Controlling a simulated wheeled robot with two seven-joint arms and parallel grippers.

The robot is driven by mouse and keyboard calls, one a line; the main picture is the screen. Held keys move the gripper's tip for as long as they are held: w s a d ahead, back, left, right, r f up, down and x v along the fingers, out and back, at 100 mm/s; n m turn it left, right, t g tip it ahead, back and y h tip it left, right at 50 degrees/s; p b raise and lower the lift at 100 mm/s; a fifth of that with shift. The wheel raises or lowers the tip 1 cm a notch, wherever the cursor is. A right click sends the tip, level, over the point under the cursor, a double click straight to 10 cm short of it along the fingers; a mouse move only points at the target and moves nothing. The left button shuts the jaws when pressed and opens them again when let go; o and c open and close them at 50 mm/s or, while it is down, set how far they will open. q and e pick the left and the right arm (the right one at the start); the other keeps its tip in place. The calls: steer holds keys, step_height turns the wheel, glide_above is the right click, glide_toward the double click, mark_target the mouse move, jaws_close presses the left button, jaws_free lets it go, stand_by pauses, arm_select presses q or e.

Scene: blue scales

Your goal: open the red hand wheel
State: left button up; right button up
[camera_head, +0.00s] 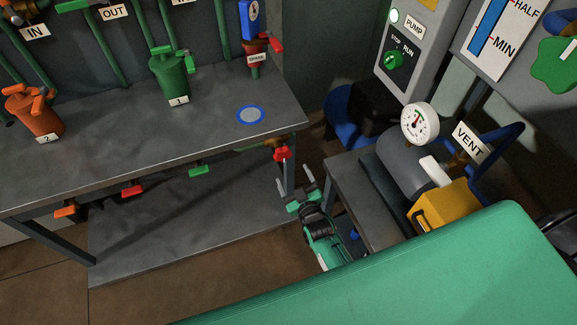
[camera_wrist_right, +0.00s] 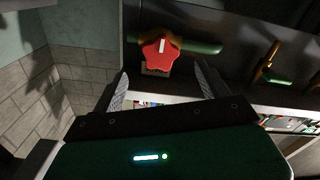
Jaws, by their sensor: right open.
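The red hand wheel (camera_head: 282,153) is on a pipe under the right front corner of the workbench. In the right wrist view the wheel (camera_wrist_right: 161,54) is star-shaped with a white mark, and a green pipe runs behind it. My right gripper (camera_head: 295,181) is open and empty, below the wheel in the head view. In the wrist view its two fingers (camera_wrist_right: 162,82) stand wide apart, with the wheel beyond and between their tips, apparently not touched. My left gripper is not in view.
The grey workbench (camera_head: 200,130) and its leg are close to my right gripper. Other valve handles, orange, red and green (camera_head: 199,171), hang under its front edge. To the right are a low grey stand (camera_head: 372,205), a gauge (camera_head: 419,122) and a yellow box (camera_head: 446,206).

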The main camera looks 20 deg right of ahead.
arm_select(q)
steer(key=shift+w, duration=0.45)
arm_select(e)
steer(key=s, duration=0.4)
steer(key=shift+s+d, duration=0.1)
steer(key=shift+s, duration=0.05)
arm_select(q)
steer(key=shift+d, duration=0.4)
